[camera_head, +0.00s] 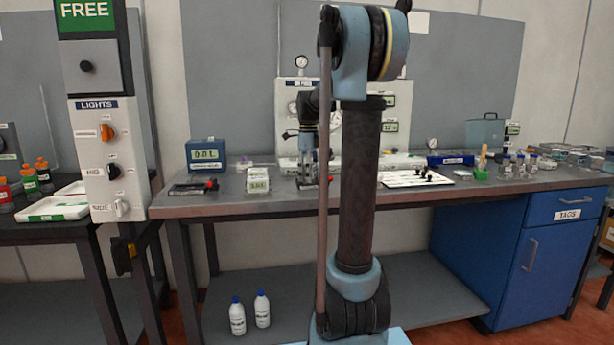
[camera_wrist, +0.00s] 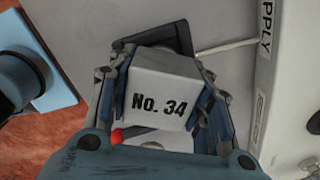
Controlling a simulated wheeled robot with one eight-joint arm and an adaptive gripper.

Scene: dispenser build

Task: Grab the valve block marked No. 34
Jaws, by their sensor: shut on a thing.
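The valve block marked No. 34 (camera_wrist: 160,88) is a pale grey block with its black lettering facing the camera in the wrist view. My gripper (camera_wrist: 163,78) is shut on it, with one finger against its left side and one against its right side. A dark frame-like part shows just behind the block, and a small red bit shows at its lower left. In the head view my gripper (camera_head: 309,165) is low over the bench, in front of the white panel and partly hidden by my arm. I cannot make out the block there.
The white panel (camera_head: 286,105) with gauges stands close behind my gripper; its edge shows at right in the wrist view (camera_wrist: 268,90). A blue meter box (camera_head: 207,155), a pale box (camera_head: 257,181) and a dark tool (camera_head: 193,187) sit left. A white board (camera_head: 400,180) lies right.

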